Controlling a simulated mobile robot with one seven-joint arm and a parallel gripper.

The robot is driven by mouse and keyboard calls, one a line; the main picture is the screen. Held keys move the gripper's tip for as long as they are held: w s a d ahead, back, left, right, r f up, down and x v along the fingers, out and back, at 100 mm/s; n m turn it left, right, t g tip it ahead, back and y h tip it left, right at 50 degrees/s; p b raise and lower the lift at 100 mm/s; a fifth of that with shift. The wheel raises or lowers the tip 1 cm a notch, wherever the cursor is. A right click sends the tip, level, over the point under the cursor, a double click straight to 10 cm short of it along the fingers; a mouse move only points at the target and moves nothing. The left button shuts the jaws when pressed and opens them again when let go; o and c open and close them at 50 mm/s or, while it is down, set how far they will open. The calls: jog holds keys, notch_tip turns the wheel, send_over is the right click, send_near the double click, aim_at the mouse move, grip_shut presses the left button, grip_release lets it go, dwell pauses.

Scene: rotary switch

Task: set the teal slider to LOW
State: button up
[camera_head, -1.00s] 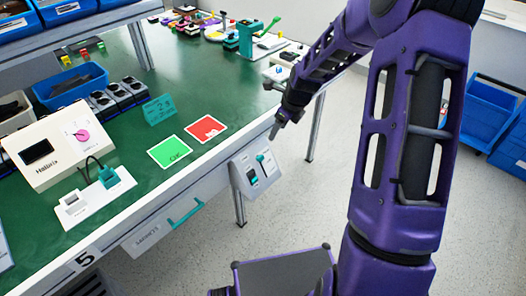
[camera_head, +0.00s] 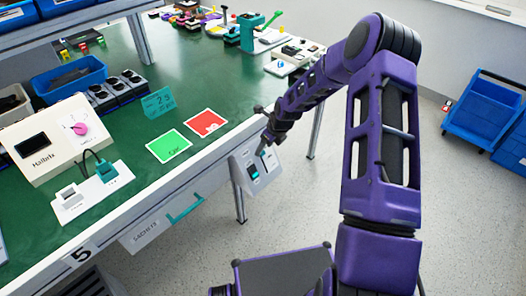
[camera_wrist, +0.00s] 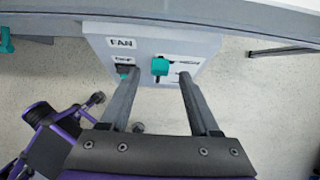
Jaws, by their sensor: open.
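A light grey control box labelled FAN (camera_wrist: 150,40) hangs at the front edge of the workbench, and it also shows in the head view (camera_head: 247,187). My gripper (camera_wrist: 158,76) is open, with one finger on each side of the slider knob in the wrist view. I cannot tell whether either finger touches it. The slider labels are too small to read.
The green workbench (camera_head: 130,140) carries a green card (camera_head: 169,147), a red card (camera_head: 206,122) and a cream device with a pink knob (camera_head: 58,139). A drawer with a teal handle (camera_head: 186,209) is left of the box.

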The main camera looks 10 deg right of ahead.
jog(key=shift+x, duration=1.3)
grip_shut()
dwell(0.5)
